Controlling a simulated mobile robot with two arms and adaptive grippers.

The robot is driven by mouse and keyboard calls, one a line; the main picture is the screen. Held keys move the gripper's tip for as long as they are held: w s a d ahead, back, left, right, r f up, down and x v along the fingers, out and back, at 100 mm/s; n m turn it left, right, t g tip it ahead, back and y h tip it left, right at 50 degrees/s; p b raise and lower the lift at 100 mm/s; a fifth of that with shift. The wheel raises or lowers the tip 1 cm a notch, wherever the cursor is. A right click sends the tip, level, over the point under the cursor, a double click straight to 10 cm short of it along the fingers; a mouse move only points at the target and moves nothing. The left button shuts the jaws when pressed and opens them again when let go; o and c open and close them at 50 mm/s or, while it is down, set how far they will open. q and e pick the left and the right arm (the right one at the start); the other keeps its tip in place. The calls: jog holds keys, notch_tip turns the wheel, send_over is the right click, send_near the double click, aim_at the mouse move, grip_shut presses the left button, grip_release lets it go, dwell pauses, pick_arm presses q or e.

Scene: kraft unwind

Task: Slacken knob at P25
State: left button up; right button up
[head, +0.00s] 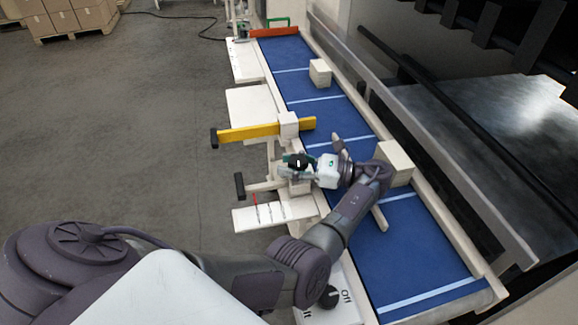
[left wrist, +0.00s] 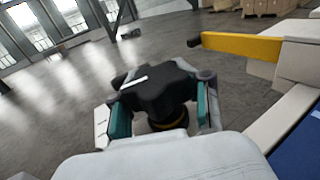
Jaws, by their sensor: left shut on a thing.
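A black knob (left wrist: 155,90) with a white mark on its top fills the space between the fingers in the left wrist view. In the head view the knob (head: 297,160) sits at the left edge of the blue conveyor. My left gripper (left wrist: 160,112) is shut on the knob, with one teal-padded finger on each side of it. In the head view my left gripper (head: 296,168) reaches it from the right, over the belt. No P25 label can be read. My right gripper is not in view.
The blue conveyor (head: 345,125) carries pale boxes (head: 320,72). A yellow bar (head: 250,132) on a cream block crosses the belt's left edge just beyond the knob. A metal rail (head: 430,155) runs along the right. A black Off dial (head: 328,297) is near. Grey floor lies open at left.

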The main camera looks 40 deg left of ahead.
aim_at(291, 159)
pick_arm(q)
jog(key=shift+s+d+f+g, duration=0.15)
jog(key=shift+f+g, duration=0.15)
jog(key=shift+f, duration=0.05)
jog(key=o, duration=1.1)
jog(key=shift+c, duration=0.2)
jog(key=shift+w+d+r, duration=0.1)
jog(key=shift+w+r, duration=0.05)
jog(key=shift+w, duration=0.05)
jog(key=shift+r, duration=0.25)
notch_tip(291, 159, up, 10)
jog(key=shift+f, duration=0.2)
